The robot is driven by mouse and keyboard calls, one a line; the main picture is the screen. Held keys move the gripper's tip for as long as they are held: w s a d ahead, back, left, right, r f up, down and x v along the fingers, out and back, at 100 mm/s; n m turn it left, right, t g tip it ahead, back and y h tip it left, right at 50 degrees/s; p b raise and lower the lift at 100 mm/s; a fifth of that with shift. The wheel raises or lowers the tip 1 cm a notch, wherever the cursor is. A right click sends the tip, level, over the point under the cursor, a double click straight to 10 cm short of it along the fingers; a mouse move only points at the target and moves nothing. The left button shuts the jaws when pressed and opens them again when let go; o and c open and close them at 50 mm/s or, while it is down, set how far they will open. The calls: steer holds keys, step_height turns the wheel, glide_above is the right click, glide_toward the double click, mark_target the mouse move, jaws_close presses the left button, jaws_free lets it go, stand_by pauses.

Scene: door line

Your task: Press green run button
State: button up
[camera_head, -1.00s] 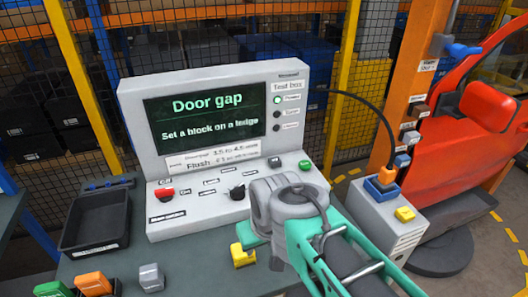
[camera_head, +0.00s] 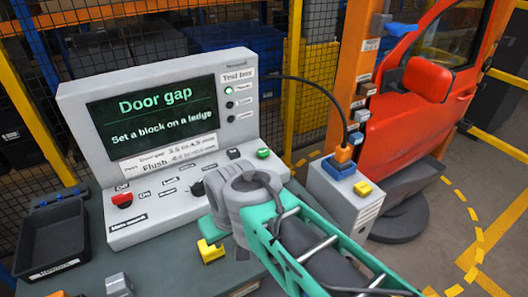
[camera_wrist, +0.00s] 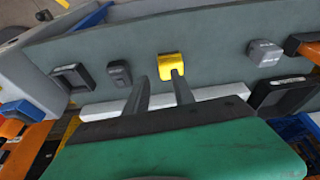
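A green button (camera_head: 263,153) sits at the right end of the sloped control panel of a grey test box (camera_head: 160,215). Its label is too small to read. It is not identifiable in the wrist view. My gripper (camera_wrist: 157,88) is over the bench in front of the test box, its two dark fingers apart with nothing held between them. In the head view my arm hides most of the gripper, which is low and left of the green button and apart from it. A yellow block (camera_wrist: 171,66) lies on the bench beyond the fingertips; it also shows in the head view (camera_head: 211,252).
The panel also has a red switch (camera_head: 122,200) and a dark knob. The screen (camera_head: 150,115) reads "Door gap" and "Set a block on a ledge". A black tray (camera_head: 50,240) is at left. A grey box (camera_head: 345,205) with coloured blocks and a red door (camera_head: 415,110) stand right.

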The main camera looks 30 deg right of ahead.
jaws_close()
stand_by(1.4)
